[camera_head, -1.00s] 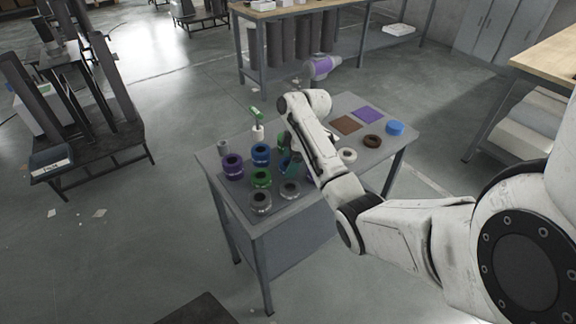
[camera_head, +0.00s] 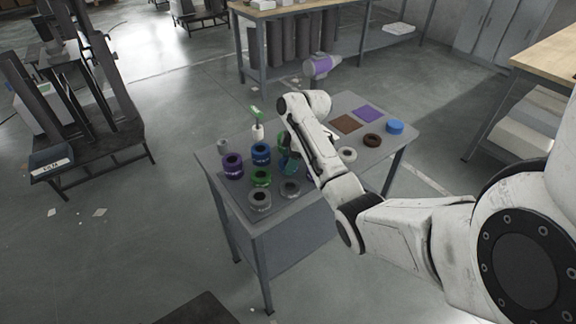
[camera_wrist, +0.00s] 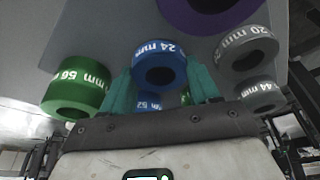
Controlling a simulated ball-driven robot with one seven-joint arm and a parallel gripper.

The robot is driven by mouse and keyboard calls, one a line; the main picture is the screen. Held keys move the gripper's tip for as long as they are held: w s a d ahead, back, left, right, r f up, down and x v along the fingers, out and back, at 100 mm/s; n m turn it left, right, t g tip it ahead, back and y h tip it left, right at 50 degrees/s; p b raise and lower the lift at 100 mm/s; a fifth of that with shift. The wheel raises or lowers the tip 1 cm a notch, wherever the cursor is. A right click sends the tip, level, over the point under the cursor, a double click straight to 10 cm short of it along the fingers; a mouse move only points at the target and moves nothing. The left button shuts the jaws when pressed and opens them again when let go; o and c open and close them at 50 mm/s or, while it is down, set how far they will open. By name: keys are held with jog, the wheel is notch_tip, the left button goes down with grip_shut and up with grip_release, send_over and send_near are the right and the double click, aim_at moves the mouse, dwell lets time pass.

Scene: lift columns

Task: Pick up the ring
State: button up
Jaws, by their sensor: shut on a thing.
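In the wrist view a blue ring marked 24 mm (camera_wrist: 158,68) sits between the teal fingers of my gripper (camera_wrist: 158,72), which is shut on it. The ring's dark hole faces the camera. Around it are a green ring marked 56 mm (camera_wrist: 76,90) at left, a grey ring marked 20 mm (camera_wrist: 243,50) and a grey ring marked 44 mm (camera_wrist: 258,93) at right, and a purple ring (camera_wrist: 212,10) at the top edge. A blue ring marked 52 (camera_wrist: 148,102) shows partly behind the fingers. In the head view my arm hides most of my gripper and the held ring.
In the head view, several rings crowd the left of the grey table (camera_head: 278,218), including a purple ring (camera_head: 233,167) and a green ring (camera_head: 261,178). A white ring (camera_head: 347,154), brown ring (camera_head: 372,140) and blue round piece (camera_head: 395,127) lie at right, near brown and purple squares.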

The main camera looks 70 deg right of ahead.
jog(key=shift+r, duration=0.1)
jog(key=shift+r, duration=0.5)
jog(key=s+a+r+p, duration=0.6)
jog(key=s+r+p, duration=0.4)
jog(key=s+r, duration=0.1)
jog(key=shift+s+a+r+p, duration=0.3)
jog(key=shift+s+r+p, duration=0.1)
jog(key=shift+s, duration=0.2)
dwell(0.9)
